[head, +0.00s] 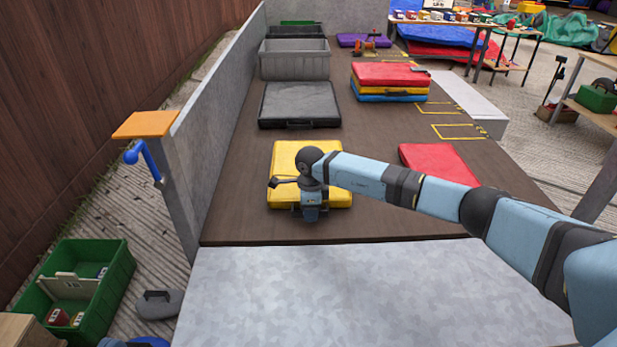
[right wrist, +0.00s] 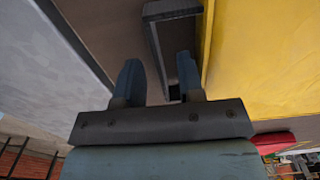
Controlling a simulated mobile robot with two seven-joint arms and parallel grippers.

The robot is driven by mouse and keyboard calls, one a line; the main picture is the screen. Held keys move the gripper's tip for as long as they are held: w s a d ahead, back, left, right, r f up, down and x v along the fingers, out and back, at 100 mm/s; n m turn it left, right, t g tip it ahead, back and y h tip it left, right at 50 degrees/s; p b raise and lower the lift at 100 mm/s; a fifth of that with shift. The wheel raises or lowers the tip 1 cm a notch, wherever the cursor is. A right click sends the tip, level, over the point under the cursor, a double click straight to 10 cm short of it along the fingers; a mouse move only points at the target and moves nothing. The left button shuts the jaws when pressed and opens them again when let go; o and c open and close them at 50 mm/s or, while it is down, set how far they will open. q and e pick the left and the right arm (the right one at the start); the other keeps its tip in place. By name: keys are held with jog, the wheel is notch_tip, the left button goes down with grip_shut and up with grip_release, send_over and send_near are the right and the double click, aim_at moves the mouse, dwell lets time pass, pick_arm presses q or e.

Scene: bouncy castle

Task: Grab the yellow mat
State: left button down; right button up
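The yellow mat (head: 335,193) lies flat on the brown deck, partly covered by my right arm. Its near edge faces me. My right gripper (head: 310,215) points down at the middle of that near edge. In the right wrist view the mat's yellow side (right wrist: 262,60) fills the right. A dark handle (right wrist: 172,10) sticks out from it. The two fingers of my right gripper (right wrist: 159,80) are apart, and part of the handle shows between them. I cannot tell whether either finger touches it. My left gripper is not in view.
A black mat (head: 299,103) lies behind the yellow one, and a red mat (head: 438,164) lies to the right. A stack of mats (head: 390,75) and a grey crate (head: 294,60) stand farther back. A grey wall (head: 215,110) borders the deck's left.

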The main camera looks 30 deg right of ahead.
jog(key=shift+f, duration=0.55)
jog(key=shift+r, duration=0.15)
grip_shut()
